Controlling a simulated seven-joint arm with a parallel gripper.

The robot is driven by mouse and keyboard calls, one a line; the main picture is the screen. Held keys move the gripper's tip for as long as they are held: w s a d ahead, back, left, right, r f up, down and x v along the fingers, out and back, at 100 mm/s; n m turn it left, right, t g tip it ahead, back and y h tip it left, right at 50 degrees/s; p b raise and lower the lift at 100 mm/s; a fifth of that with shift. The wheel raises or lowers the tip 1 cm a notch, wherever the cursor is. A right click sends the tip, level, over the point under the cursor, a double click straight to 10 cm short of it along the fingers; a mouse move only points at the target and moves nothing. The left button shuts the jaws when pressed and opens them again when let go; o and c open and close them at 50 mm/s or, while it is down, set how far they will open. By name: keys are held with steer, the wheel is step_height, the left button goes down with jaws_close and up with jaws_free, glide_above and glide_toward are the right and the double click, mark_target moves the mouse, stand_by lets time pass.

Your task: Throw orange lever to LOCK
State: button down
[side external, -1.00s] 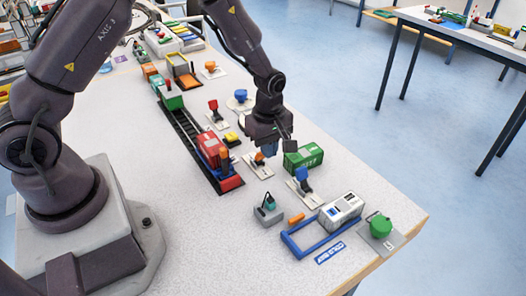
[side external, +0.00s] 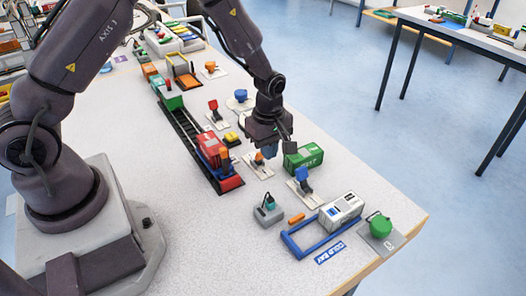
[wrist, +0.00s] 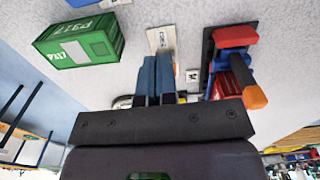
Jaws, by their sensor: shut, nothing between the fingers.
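The orange lever (side external: 259,158) stands on a small pale plate (side external: 257,170) beside the red end of the train track. My gripper (side external: 269,152) is shut and empty, its blue fingers pointing down close beside the lever. Whether they touch it I cannot tell. The lettering on the plate is too small to read.
A green container (side external: 304,157) stands just right of my gripper. The red train wagon (side external: 212,150) with an orange post is to the left. A blue lever (side external: 303,180) stands nearer the front, and a red lever (side external: 213,108) stands farther back.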

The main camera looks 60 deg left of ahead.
steer(key=shift+f, duration=1.3)
steer(key=shift+a, duration=1.35)
steer(key=shift+f, duration=0.1)
steer(key=shift+d, duration=0.6)
step_height(320, 180, up, 7)
